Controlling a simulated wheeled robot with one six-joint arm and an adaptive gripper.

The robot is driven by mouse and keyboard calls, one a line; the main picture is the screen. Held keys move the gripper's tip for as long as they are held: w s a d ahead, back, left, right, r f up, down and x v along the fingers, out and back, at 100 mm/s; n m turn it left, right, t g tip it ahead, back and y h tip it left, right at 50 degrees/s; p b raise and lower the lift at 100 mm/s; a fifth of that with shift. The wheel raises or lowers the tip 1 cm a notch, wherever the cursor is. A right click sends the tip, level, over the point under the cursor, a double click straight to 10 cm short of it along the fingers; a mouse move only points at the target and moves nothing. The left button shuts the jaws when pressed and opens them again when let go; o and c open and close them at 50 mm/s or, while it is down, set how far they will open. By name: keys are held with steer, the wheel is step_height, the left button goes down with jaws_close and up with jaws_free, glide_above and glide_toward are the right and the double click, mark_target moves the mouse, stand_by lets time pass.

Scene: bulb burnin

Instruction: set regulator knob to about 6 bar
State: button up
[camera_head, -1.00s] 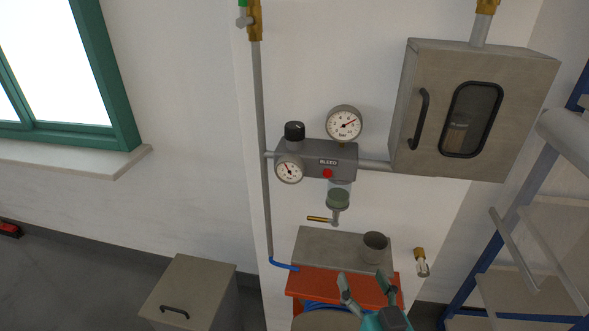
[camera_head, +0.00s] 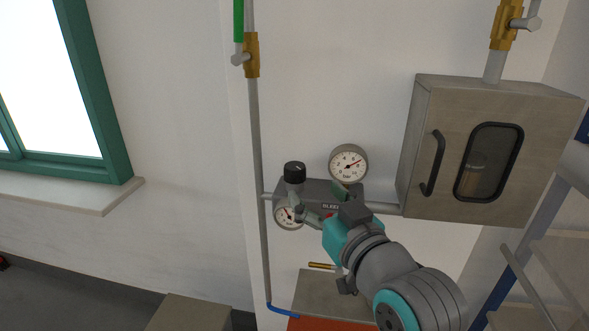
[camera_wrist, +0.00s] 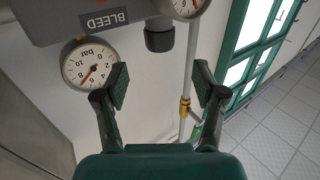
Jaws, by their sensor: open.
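The black regulator knob (camera_head: 294,173) stands on top of the grey regulator block (camera_head: 318,188) on the wall. It also shows in the wrist view (camera_wrist: 160,36), beyond the gap between my fingers. A smaller gauge (camera_head: 288,215) sits at lower left. My gripper (camera_head: 322,203) is open and empty in front of the block, slightly below and right of the knob. It hides part of the block and the BLEED label.
A grey cabinet (camera_head: 423,110) with a handle is on the wall at right. A vertical pipe (camera_head: 254,130) with a brass valve (camera_head: 251,55) runs left of the block. A brass lever (camera_head: 321,265) sticks out below. A grey-topped orange bench is underneath.

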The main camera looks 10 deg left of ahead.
mark_target(300, 176)
steer(key=x, duration=0.9)
steer(key=shift+w+a, duration=0.2)
steer(key=shift+w, duration=0.15)
steer(key=c, duration=1.2)
